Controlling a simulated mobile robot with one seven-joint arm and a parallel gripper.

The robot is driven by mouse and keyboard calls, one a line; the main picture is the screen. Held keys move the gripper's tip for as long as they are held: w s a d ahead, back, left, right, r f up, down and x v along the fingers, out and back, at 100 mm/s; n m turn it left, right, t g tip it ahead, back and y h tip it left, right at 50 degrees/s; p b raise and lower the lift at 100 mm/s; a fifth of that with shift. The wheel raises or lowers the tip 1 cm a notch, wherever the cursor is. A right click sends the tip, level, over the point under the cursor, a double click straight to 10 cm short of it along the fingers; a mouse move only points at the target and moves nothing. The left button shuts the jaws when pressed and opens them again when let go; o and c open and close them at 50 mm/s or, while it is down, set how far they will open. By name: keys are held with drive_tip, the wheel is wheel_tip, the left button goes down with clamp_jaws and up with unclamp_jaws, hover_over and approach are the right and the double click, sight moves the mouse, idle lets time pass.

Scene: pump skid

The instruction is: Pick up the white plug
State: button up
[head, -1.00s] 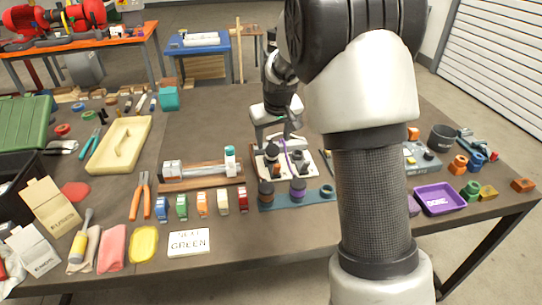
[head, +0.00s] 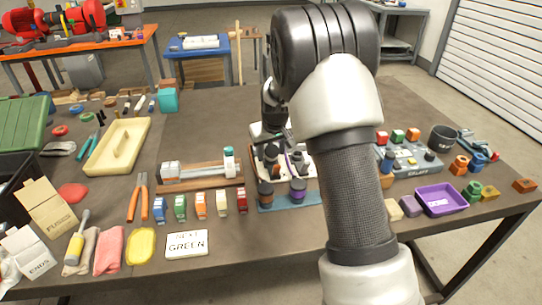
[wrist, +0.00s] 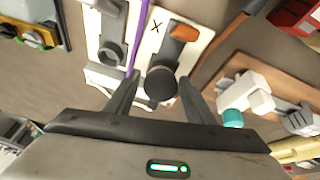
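No thing shows clearly as the white plug. A small white block (head: 222,203) stands in a row of coloured blocks, and a cream block (head: 396,212) lies at the front right; I cannot tell if either is a plug. My gripper (wrist: 155,98) is open in the wrist view, its fingers apart above a white board (wrist: 198,48). A round black knob (wrist: 160,84) on the board shows between the fingertips; I see no grip on it. In the head view my gripper is low over the board (head: 308,178), its fingers too small to make out.
A purple rod (wrist: 138,35) stands close to the left finger. A wooden rack (wrist: 250,70) with white and teal parts lies to the right. A blue strip (head: 310,198) with dark round parts lies in front of the board.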

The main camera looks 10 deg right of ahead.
sight(272, 147)
drive_tip(key=c, duration=1)
wheel_tip(272, 147, up, 10)
drive_tip(key=shift+r+p, duration=0.1)
drive_tip(key=shift+p, duration=0.8)
